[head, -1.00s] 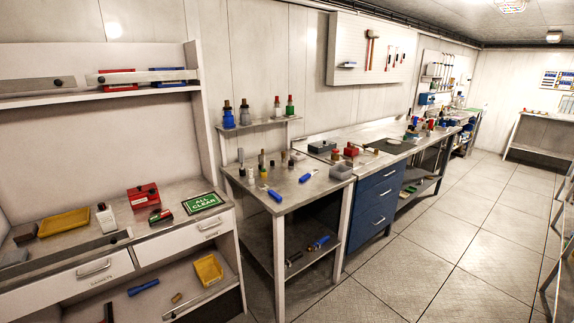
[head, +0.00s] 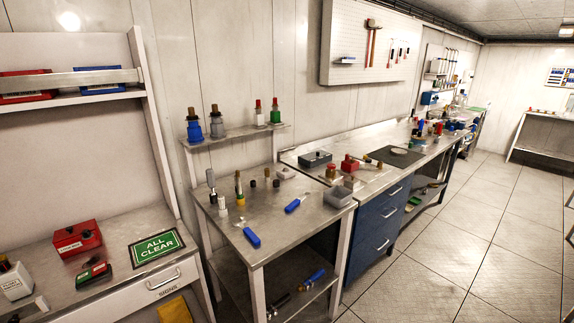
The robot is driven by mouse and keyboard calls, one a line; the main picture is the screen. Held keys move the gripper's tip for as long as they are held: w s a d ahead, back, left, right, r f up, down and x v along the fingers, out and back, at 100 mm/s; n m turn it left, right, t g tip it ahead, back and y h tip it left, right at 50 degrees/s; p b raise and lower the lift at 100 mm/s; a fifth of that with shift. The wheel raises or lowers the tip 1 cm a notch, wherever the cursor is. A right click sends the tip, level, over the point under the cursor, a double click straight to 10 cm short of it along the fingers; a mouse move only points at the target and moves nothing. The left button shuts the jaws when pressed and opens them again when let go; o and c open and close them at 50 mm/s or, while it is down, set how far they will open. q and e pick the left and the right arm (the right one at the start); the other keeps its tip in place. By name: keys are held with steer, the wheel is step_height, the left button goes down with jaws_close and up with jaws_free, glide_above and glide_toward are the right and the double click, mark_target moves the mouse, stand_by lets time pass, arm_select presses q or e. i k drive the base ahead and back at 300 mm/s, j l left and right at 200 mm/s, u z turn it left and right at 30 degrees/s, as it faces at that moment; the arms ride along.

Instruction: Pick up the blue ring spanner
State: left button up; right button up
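Several blue-handled tools are in view, and I cannot tell for sure which is the blue ring spanner. One blue-handled tool (head: 250,236) lies at the front left of the small metal table (head: 270,225). A second blue-handled tool (head: 295,204) lies farther back on the same tabletop. A third blue tool (head: 313,278) lies on the table's lower shelf, partly shaded under the top. Their heads are too small to read clearly. Neither of my grippers is in view.
Small bottles and a grey bin (head: 340,196) stand on the small table. Left is a desk with a red box (head: 77,238) and a green ALL CLEAR sign (head: 156,247). A blue drawer cabinet (head: 377,223) stands to the right. The tiled floor (head: 440,260) at right is clear.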

mark_target(289, 207)
steer(key=i+l+u, duration=0.35)
steer(key=i+l, duration=0.55)
